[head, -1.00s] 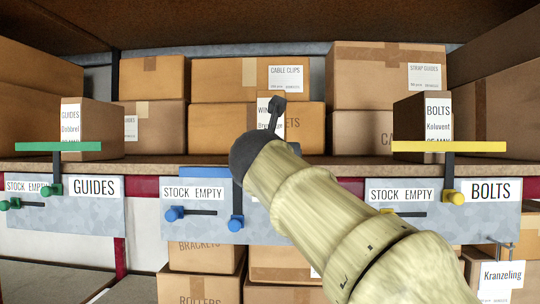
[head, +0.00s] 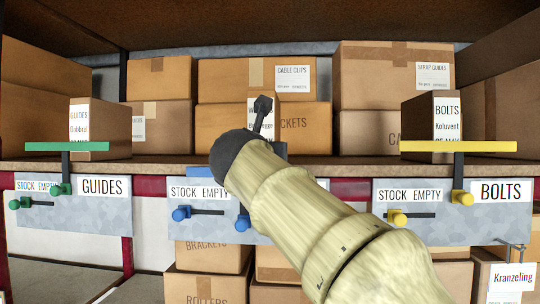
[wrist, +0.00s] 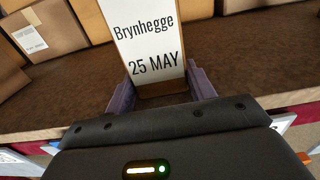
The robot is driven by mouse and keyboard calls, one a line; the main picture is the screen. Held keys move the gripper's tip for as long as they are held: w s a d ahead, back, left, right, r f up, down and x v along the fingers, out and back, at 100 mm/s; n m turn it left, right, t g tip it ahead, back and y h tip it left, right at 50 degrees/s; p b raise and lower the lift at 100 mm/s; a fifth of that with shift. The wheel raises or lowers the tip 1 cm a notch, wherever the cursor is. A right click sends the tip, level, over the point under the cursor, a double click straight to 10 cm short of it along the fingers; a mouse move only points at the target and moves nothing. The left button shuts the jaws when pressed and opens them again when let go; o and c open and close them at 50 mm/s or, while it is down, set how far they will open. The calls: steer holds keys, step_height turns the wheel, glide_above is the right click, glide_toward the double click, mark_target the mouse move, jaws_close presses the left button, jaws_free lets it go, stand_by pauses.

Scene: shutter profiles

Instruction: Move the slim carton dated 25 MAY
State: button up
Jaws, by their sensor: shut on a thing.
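The slim carton (head: 251,112) has a white label. In the wrist view its label (wrist: 150,45) reads "Brynhegge" and "25 MAY". My gripper (wrist: 162,92) is shut on this carton, with a purple-grey finger at each side of its lower part. In the head view my arm and dark wrist hide most of the carton and the fingers. The carton is over the shelf (wrist: 60,98); I cannot tell whether its base touches the board. The blue bar (head: 200,172) below it is partly hidden by my arm and sits lower than the green and yellow bars.
A slim GUIDES carton (head: 103,123) stands left behind a raised green bar (head: 80,146). A slim BOLTS carton (head: 420,115) stands right behind a raised yellow bar (head: 458,146); both bars cover their date lines. Larger boxes (head: 370,80) fill the back. Bare shelf shows between bays.

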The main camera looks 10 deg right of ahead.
steer(key=shift+w+a, duration=0.25)
steer(key=shift+a, duration=0.35)
steer(key=shift+w+a, duration=0.25)
steer(key=shift+a, duration=0.35)
steer(key=o, duration=1.4)
steer(key=shift+a, duration=0.1)
steer(key=shift+c, duration=0.2)
steer(key=shift+s, duration=0.1)
steer(key=b+v, duration=0.6)
steer(key=v, duration=1.1)
steer(key=shift+f, duration=0.1)
